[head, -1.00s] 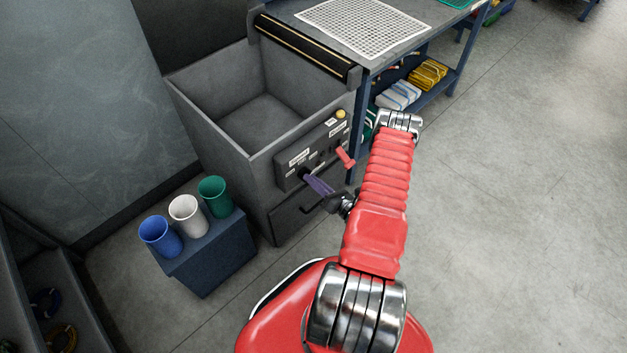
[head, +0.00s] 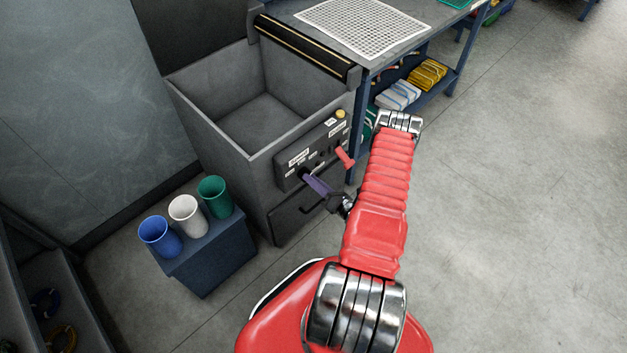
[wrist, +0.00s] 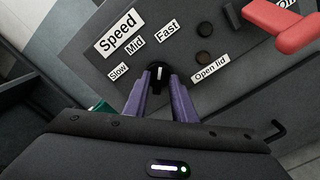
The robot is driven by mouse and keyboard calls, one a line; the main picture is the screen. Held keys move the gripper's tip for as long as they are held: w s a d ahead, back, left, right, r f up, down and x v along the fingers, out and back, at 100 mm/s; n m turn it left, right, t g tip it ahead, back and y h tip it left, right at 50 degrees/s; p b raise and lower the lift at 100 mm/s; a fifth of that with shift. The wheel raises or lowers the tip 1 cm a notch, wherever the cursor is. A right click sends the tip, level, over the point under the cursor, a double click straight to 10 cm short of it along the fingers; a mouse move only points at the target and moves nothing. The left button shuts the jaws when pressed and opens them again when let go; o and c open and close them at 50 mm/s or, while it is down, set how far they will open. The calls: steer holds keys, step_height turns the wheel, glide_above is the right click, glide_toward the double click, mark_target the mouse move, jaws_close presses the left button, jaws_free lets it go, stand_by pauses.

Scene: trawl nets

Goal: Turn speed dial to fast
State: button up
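The speed dial (wrist: 159,72) is a small black knob with a white line, below the "Mid" and "Fast" labels on the dark panel. In the wrist view, its line points up, roughly toward the "Fast" label (wrist: 167,32). My gripper (wrist: 159,80) has purple fingers, one on each side of the dial. The fingers look slightly apart from the knob; contact is hard to judge. In the head view, my gripper (head: 312,180) reaches the lower left of the control panel (head: 318,150), and its fingers hide the dial.
A red lever (wrist: 283,28) sticks out at the panel's right. Below the panel is a drawer with a handle (head: 312,210). Three cups (head: 186,214) stand on a blue box at left.

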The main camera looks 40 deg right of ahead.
steer(key=shift+o, duration=0.5)
steer(key=shift+s, duration=0.1)
steer(key=s, duration=1.3)
steer(key=shift+s+d, duration=0.15)
steer(key=shift+s, duration=0.15)
stand_by(0.3)
